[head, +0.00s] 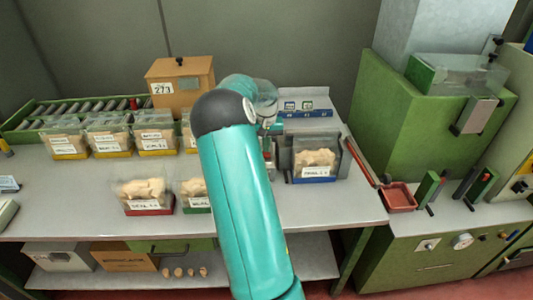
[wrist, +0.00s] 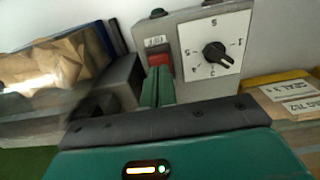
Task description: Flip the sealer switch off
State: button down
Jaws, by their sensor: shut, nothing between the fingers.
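In the wrist view, the sealer (wrist: 182,28) is a grey box with a white dial plate and a black knob (wrist: 217,55). Its red switch (wrist: 155,59) sits left of the dial, under a small white label. My gripper (wrist: 159,72) is shut and empty, its two green fingers side by side, with their tips at the lower part of the switch. The fingers hide part of the switch; I cannot tell whether they touch it or which way it is tipped. In the head view my arm hides most of the sealer, the switch and my gripper.
A filled bag (head: 315,159) with a blue base stands right of my arm. Several more bags line the grey bench (head: 85,200), and a wooden box (head: 180,83) stands behind. In the wrist view, a dark block (wrist: 122,80) is just left of the fingers.

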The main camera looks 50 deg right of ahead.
aim_at(266, 154)
jog(key=shift+f, duration=1)
dwell(0.4)
jog(key=shift+r, duration=0.15)
jog(key=shift+r, duration=3.35)
jog(key=a+r+n+t, duration=0.2)
jog(key=a+r, duration=0.5)
jog(key=a, duration=0.6)
jog(key=a+r+n+t, duration=0.15)
jog(key=a+r, duration=0.45)
jog(key=a, duration=0.8)
jog(key=s+a+n+t, duration=0.1)
jog(key=s+a+n, duration=0.2)
jog(key=s+a, duration=0.4)
jog(key=s+a+n+t, duration=0.1)
jog(key=s+a+n, duration=0.2)
jog(key=s+a, duration=0.4)
jog(key=a+r, duration=0.1)
jog(key=a, duration=0.6)
jog(key=shift+a, duration=0.35)
